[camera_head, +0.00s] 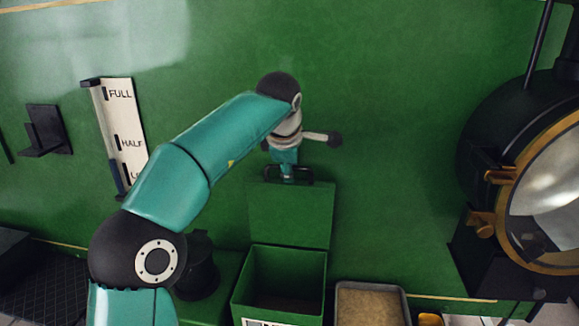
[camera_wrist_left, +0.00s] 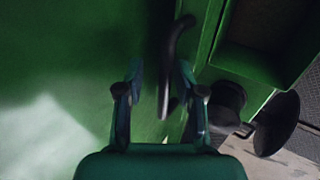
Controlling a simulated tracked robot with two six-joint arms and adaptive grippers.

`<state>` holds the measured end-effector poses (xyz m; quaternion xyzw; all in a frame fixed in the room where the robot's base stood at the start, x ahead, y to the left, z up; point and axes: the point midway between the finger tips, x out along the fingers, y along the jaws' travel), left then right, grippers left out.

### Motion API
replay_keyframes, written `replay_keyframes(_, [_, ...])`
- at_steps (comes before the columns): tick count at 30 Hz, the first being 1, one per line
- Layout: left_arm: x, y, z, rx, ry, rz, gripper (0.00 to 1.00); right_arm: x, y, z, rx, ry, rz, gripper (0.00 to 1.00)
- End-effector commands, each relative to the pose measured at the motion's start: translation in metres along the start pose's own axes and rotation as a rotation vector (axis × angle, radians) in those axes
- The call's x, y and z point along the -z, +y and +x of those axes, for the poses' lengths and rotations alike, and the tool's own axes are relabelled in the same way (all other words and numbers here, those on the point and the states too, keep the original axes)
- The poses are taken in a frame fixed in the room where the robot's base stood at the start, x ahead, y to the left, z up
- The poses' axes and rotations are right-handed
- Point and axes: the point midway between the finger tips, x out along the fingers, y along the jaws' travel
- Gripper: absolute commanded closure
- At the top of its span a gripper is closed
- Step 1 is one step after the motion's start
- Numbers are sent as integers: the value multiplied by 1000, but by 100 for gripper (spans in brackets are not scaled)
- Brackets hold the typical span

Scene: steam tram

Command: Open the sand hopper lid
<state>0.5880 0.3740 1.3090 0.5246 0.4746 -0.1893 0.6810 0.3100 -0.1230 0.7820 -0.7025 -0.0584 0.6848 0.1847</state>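The sand hopper (camera_head: 280,285) is a green box low in the middle of the head view, its top open and its inside dark. Its green lid (camera_head: 290,220) stands upright at the back of the box, against the green wall. A dark bar handle (camera_head: 301,174) is at the lid's top edge. My left gripper (camera_head: 288,177) is at this handle. In the left wrist view its two fingers (camera_wrist_left: 160,85) stand apart with the dark handle (camera_wrist_left: 179,45) between them, nearer the right finger. Part of the hopper (camera_wrist_left: 268,45) shows at upper right there. My right gripper is out of view.
A pale lever with a dark knob (camera_head: 335,140) sticks out just right of my left wrist. A tray of sand (camera_head: 370,305) is right of the hopper. A large lamp (camera_head: 545,190) stands at far right. A level gauge (camera_head: 120,130) and a black bracket (camera_head: 48,130) are on the left wall.

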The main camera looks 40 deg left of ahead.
Motion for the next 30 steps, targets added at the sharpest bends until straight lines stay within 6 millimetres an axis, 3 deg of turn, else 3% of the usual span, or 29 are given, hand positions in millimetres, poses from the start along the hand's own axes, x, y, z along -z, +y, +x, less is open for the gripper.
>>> replay_keyframes(8, [-2, 1, -22, -4, -3, 1, 63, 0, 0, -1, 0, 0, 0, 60])
replay_keyframes(21, [-2, 0, -103, -3, -1, 1, 63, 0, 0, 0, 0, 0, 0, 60])
replay_keyframes(30, [-1, -1, -119, 1, 2, 1, 63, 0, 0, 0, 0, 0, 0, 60])
